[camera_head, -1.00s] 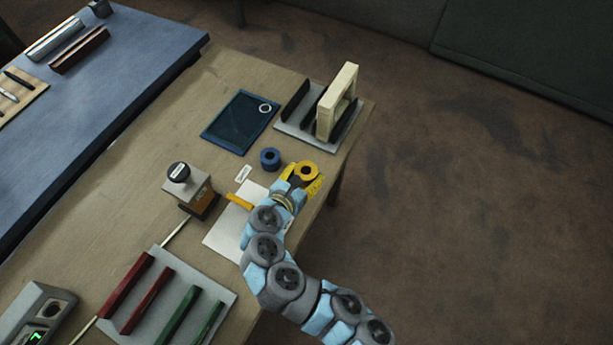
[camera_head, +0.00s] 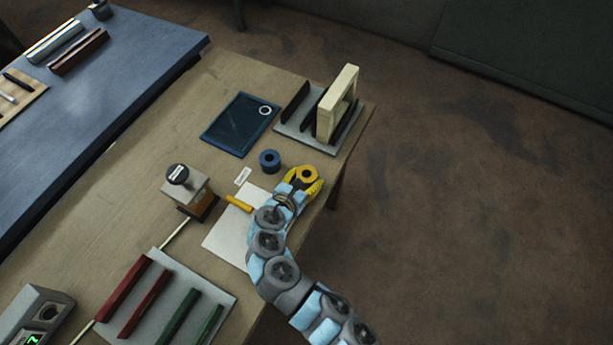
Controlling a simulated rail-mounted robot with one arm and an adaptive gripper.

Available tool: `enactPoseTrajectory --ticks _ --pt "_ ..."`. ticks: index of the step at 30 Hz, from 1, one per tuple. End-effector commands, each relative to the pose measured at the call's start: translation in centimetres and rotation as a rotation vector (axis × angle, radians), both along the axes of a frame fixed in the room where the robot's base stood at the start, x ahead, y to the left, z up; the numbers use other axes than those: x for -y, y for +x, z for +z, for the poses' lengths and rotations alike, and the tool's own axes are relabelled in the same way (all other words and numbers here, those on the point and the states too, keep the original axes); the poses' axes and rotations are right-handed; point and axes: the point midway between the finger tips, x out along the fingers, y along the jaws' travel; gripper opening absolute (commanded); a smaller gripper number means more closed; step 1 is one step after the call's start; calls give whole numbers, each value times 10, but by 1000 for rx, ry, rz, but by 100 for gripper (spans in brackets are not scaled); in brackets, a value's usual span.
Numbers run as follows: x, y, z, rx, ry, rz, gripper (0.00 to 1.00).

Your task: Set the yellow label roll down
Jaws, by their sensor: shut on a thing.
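The yellow label roll (camera_head: 307,173) is a short yellow ring with a dark centre, near the right edge of the wooden table (camera_head: 130,205). My gripper (camera_head: 309,182) has yellow fingers, one on each side of the roll, and is shut on it. My arm reaches up to it from the bottom of the picture. I cannot tell whether the roll touches the table top, as the gripper hides its underside.
A blue roll (camera_head: 270,160) stands just left of my gripper. A grey rack (camera_head: 290,127) with dark dividers and a cream frame (camera_head: 337,103) is behind. A dark blue tray (camera_head: 239,124), a stamp (camera_head: 187,186) and white paper (camera_head: 226,236) lie to the left.

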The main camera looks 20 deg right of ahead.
Motion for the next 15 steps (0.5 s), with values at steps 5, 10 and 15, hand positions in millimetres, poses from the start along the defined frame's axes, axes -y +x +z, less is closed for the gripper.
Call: enactPoseTrajectory --ticks 5,10,15 --pt "0 0 0 0 0 0 24" --pt "0 0 -4 0 0 0 24" --pt "0 0 -4 0 0 0 88"
